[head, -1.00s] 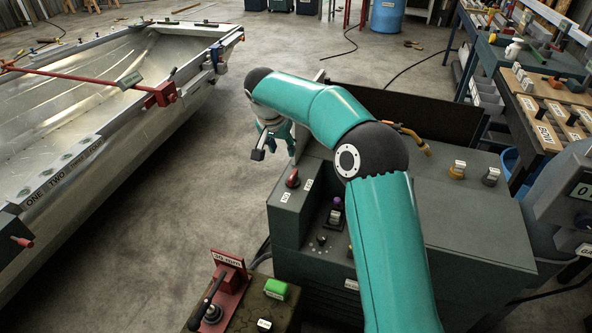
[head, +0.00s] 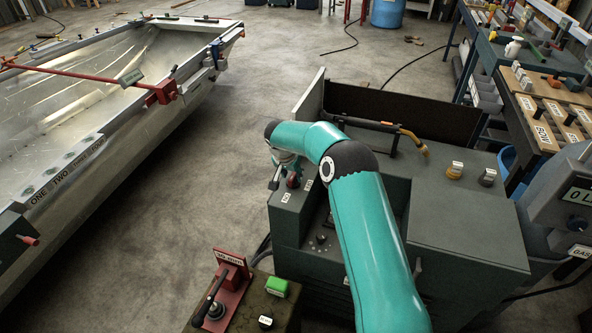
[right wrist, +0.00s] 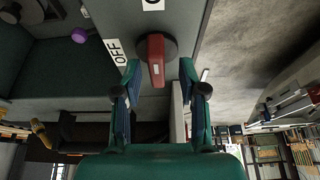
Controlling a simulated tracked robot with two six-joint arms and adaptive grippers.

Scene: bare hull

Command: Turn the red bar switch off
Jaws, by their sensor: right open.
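The red bar switch (right wrist: 156,60) has a dark round base on a grey-green cabinet face. In the right wrist view its bar runs up and down, in line with a cut-off white label (right wrist: 153,4) above. A label reading OFF (right wrist: 116,52) lies to the left of the bar. My right gripper (right wrist: 160,75) is open, with one fingertip on each side of the bar and a gap on both sides. In the head view the switch (head: 293,180) is partly covered by my right gripper (head: 281,177). My left gripper is not in view.
The grey-green cabinet (head: 465,225) carries knobs and a hose with a brass end (head: 415,143). A red lever unit (head: 225,290) and a green button (head: 277,287) stand in front. The metal hull (head: 95,110) is on the left, with open floor between.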

